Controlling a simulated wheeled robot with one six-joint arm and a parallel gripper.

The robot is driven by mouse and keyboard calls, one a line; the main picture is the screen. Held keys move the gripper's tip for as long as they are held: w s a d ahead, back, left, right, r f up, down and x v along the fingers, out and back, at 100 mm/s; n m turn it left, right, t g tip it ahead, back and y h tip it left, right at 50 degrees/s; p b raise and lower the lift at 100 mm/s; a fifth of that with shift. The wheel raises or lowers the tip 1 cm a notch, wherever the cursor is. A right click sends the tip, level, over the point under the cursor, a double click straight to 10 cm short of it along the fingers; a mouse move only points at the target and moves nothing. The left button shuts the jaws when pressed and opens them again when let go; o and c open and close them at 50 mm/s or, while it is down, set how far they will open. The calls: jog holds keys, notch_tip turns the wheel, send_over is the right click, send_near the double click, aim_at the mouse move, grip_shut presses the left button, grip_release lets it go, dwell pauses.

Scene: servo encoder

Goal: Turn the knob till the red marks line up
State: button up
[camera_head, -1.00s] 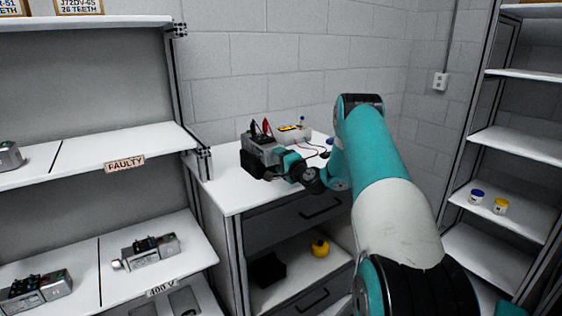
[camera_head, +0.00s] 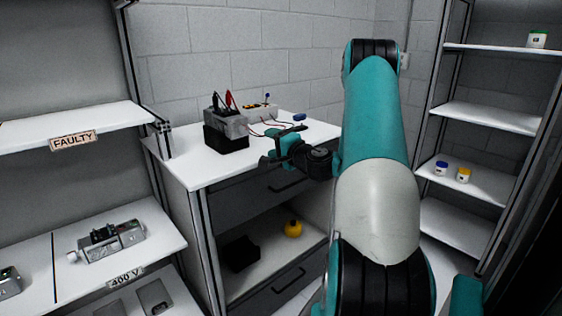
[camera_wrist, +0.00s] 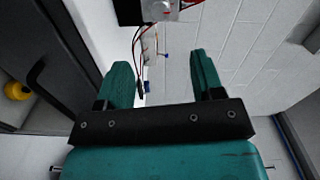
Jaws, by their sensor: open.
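The servo unit (camera_head: 226,124) is a grey metal body on a black block (camera_head: 226,140), on the white bench top. Black and red leads rise from its top. Its lower part also shows at the top edge of the wrist view (camera_wrist: 160,10), upside down and cut off. The knob and the red marks cannot be made out. My gripper (camera_head: 276,150) is over the bench's front edge, right of and apart from the servo. In the wrist view, its two teal fingers (camera_wrist: 162,72) are apart with nothing held between them.
A light box (camera_head: 262,112) with wires and a blue-tipped part stands behind the servo. A small blue item (camera_head: 300,117) lies right of it. A yellow object (camera_head: 293,228) is on the shelf below. Shelving (camera_head: 60,150) labelled FAULTY stands left; another rack (camera_head: 490,120) stands right.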

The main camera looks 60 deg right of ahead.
jog(key=shift+b+v, duration=1.2)
jog(key=shift+v, duration=0.4)
